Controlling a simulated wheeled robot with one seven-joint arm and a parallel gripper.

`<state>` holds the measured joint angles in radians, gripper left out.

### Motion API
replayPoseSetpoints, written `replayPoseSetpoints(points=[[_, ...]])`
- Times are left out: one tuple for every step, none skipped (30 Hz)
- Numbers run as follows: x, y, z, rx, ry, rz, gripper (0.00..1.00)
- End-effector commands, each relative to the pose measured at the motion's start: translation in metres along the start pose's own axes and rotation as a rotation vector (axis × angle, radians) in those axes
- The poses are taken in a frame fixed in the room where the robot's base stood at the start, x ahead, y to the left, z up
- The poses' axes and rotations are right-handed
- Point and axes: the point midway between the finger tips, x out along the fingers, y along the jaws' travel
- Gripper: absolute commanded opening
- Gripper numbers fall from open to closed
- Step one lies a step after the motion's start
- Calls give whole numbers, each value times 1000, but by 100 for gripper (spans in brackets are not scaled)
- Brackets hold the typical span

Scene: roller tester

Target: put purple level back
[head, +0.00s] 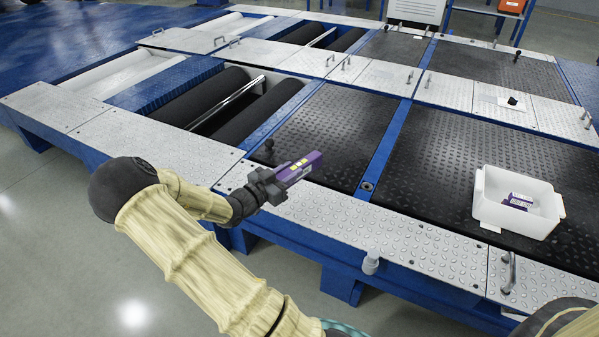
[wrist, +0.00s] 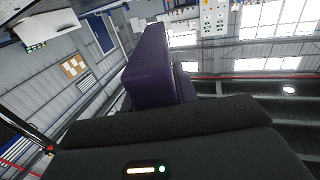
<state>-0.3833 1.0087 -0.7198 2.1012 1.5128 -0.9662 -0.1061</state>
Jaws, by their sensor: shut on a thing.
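A purple level (head: 299,167) with pale yellow marks is held in my gripper (head: 272,184), above the silver tread plate at the near edge of the roller tester. My gripper is shut on it, and the level sticks out to the upper right. In the wrist view the purple level (wrist: 152,68) rises above the dark gripper body (wrist: 170,135); the fingertips are mostly hidden there. A white bin (head: 488,212) stands on the black plate at the right. A purple and white item (head: 519,201) lies inside it.
Long black rollers (head: 205,100) lie in an open pit at the left. The black plates (head: 340,125) between my gripper and the bin are mostly clear. A small black object (head: 512,101) sits on a pale plate farther back.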

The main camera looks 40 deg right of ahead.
Motion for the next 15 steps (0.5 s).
replayPoseSetpoints(points=[[-11, -8, -15, -1, 0, -51, 0], [-18, -13, -19, -2, -1, -88, 0], [-28, -21, -25, -2, -1, -143, 0], [-37, -27, -29, -3, -1, -189, 0], [-46, -34, -32, -4, -1, -238, 0], [-60, -42, -36, -4, -2, -307, 0], [-70, -48, -38, -4, -1, -359, 0], [-81, -55, -40, -5, -2, -413, 0], [-96, -62, -42, -6, -1, -486, 0], [-109, -68, -43, -7, -2, -546, 0], [-122, -73, -44, -7, -1, -605, 0], [-141, -80, -45, -8, -1, -688, 0], [-155, -84, -45, -8, -2, -750, 0], [-169, -87, -44, -9, -1, -811, 0], [-189, -91, -43, -9, -1, -889, 0]])
